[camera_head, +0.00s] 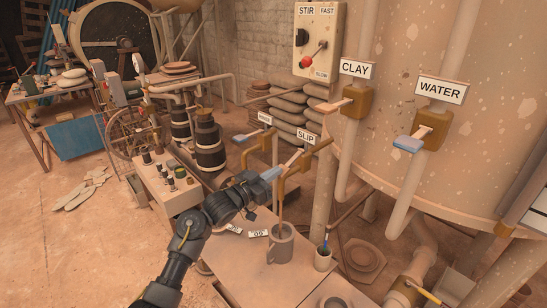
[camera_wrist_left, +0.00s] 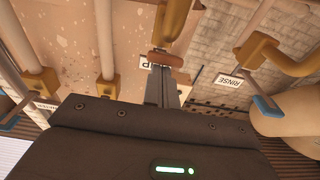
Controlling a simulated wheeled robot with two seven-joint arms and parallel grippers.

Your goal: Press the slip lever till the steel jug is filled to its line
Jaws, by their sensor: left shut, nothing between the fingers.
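The SLIP tap (camera_head: 306,160) is brass, with its SLIP sign (camera_head: 306,135) above. Its lever (camera_head: 292,160) is pale in the head view. In the left wrist view the lever's reddish-brown end (camera_wrist_left: 165,59) lies at my fingertips and seems to touch them. My left gripper (camera_head: 273,173) is shut and empty, and it also shows in the left wrist view (camera_wrist_left: 162,80). A thin brown stream (camera_head: 282,212) runs from the tap down into the steel jug (camera_head: 280,246). The jug stands upright on the bench; its fill level and line cannot be made out. My right gripper is not in view.
The RINSE tap's blue lever (camera_wrist_left: 267,106) is close beside. CLAY (camera_head: 357,101) and WATER (camera_head: 431,128) taps sit on the big tank (camera_head: 440,50) to the right. A cup (camera_head: 323,258) stands right of the jug. The bench (camera_head: 240,268) is clear in front.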

